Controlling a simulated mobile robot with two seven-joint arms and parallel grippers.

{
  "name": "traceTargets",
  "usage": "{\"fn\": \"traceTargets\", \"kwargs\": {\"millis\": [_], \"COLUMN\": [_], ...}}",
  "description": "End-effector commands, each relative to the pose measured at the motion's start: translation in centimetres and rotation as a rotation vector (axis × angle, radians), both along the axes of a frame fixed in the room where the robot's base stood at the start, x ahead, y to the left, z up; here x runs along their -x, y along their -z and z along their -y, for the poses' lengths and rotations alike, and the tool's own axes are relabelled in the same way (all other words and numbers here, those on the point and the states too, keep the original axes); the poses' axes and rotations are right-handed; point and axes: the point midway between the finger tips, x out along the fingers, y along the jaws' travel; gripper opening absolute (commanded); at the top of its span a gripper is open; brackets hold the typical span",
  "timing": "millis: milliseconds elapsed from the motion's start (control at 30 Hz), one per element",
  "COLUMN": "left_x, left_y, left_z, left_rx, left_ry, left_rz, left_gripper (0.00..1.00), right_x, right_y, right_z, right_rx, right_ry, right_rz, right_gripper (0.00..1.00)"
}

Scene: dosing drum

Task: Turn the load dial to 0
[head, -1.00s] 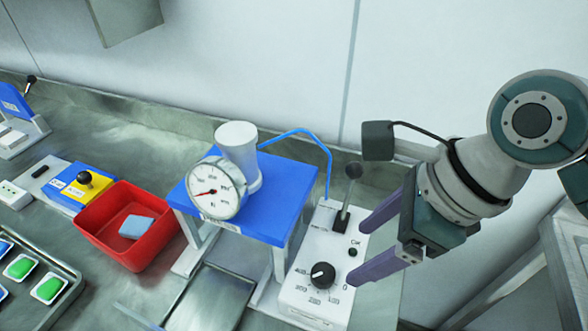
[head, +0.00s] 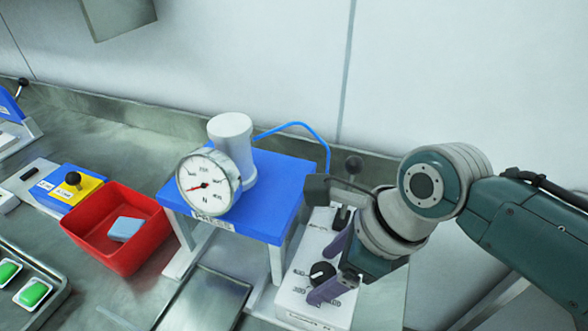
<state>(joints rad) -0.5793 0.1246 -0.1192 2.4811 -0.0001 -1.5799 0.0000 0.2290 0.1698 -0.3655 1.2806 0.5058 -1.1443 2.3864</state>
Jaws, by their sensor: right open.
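The load dial (head: 322,272) is a black round knob with a white pointer mark on a white control box (head: 293,290). Printed numbers ring it, partly covered by my gripper. The pointer's exact reading is too small to tell. My right gripper (head: 325,270) is open, with its purple fingers pointing down-left at the dial. One finger is above and right of the knob, the other lies at its lower side. I cannot tell whether either finger touches it. My left gripper is not in view.
A blue stand (head: 285,205) with a round gauge (head: 208,184) is left of the box. A red bin (head: 105,245) with a blue block (head: 125,229) sits further left.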

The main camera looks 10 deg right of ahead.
Motion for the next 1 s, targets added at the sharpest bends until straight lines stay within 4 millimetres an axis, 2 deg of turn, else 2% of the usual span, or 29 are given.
{"fn": "traceTargets", "kwargs": {"millis": [67, 733, 1000], "left_x": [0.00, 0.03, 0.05], "left_y": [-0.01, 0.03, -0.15], "left_z": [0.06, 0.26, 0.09], "left_rx": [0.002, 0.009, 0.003], "left_ry": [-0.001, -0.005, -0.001], "left_rz": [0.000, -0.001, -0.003], "left_gripper": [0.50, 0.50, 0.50], "right_x": [0.00, 0.03, 0.02], "right_y": [-0.02, -0.01, -0.09], "right_z": [0.01, 0.04, 0.04], "right_rx": [0.000, 0.001, 0.000], "right_ry": [0.000, 0.001, -0.010], "right_rz": [0.000, -0.001, -0.002], "right_gripper": [0.75, 0.00, 0.00]}}
